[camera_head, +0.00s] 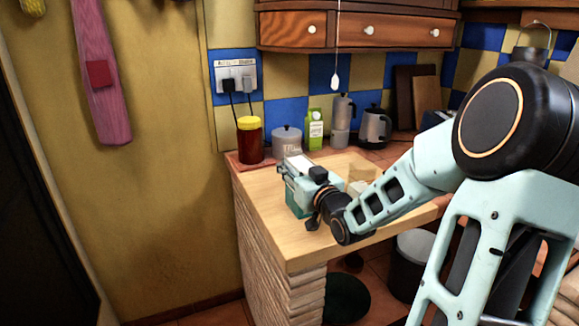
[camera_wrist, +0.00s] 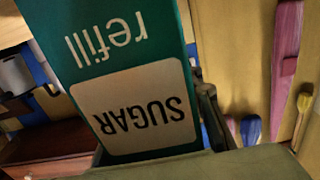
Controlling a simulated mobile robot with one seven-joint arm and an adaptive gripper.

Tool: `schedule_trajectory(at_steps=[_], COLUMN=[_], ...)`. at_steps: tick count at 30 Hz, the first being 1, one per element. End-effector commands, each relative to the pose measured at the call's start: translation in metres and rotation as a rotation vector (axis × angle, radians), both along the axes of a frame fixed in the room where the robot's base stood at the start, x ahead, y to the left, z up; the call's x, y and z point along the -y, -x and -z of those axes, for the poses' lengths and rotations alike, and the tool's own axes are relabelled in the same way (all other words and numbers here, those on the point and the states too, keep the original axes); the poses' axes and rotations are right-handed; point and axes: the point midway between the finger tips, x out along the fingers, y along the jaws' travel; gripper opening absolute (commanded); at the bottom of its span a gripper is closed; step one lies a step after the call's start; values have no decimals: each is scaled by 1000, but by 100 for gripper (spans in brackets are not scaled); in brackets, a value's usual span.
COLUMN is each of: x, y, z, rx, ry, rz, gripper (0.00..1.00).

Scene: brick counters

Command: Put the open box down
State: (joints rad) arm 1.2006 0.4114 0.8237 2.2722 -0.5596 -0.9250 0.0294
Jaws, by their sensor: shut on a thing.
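A teal sugar box (camera_head: 297,202) is in my gripper over the wooden counter (camera_head: 285,245), near its left part. In the wrist view the box (camera_wrist: 118,60) fills much of the picture, with "refill" and "SUGAR" reading upside down. My gripper (camera_head: 294,176) is shut on it; one dark finger (camera_wrist: 210,112) shows along the box's right side in the wrist view. A pale patch shows at the box's top in the head view, but I cannot tell its flaps clearly. I cannot tell whether its bottom touches the counter.
A small tan item (camera_head: 358,186) is right of the box. The counter's front left is clear.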

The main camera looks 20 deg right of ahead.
Motion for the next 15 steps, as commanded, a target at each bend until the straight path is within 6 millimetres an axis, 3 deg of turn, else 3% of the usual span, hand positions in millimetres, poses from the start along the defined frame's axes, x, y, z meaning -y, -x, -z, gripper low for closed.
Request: schedule_trajectory(at_steps=[5,6,12,15], x=[0,0,0,0], y=[0,0,0,0], z=[2,2,1,1], rx=[2,0,0,0], ry=[0,0,0,0], rz=[0,0,0,0], gripper=[0,30,52,52])
